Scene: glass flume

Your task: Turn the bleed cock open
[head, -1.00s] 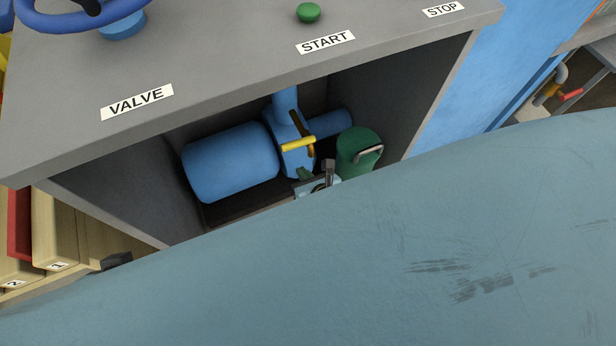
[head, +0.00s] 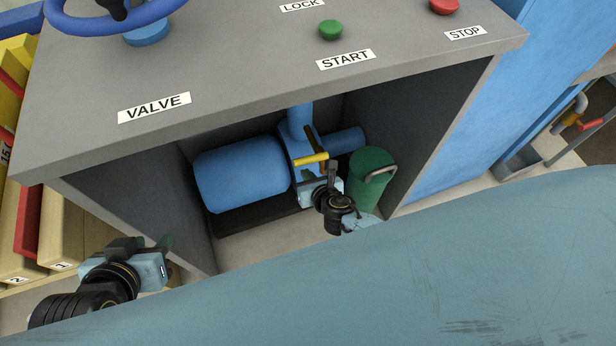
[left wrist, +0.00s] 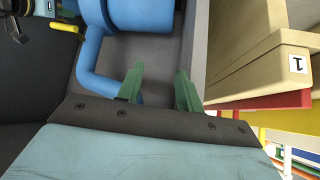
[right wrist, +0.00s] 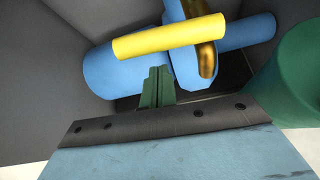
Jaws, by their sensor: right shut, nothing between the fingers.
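The bleed cock has a yellow bar handle (head: 311,159) on a brass-coloured stem, on the blue pump (head: 242,174) inside the grey cabinet. The handle shows large in the right wrist view (right wrist: 170,37) and small in the left wrist view (left wrist: 65,27). My right gripper (right wrist: 158,85) is shut and empty, its green fingertips just below the handle in the right wrist view; I see no clear contact. In the head view its body (head: 322,190) partly covers the pump's front. My left gripper (left wrist: 160,88) is open and empty, outside the cabinet's left side in the head view (head: 166,243).
A green canister (head: 371,182) with a grey handle stands right of the pump. The cabinet top (head: 230,75) overhangs the opening, with a blue valve wheel and green START button. My rounded blue-grey body fills the front.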

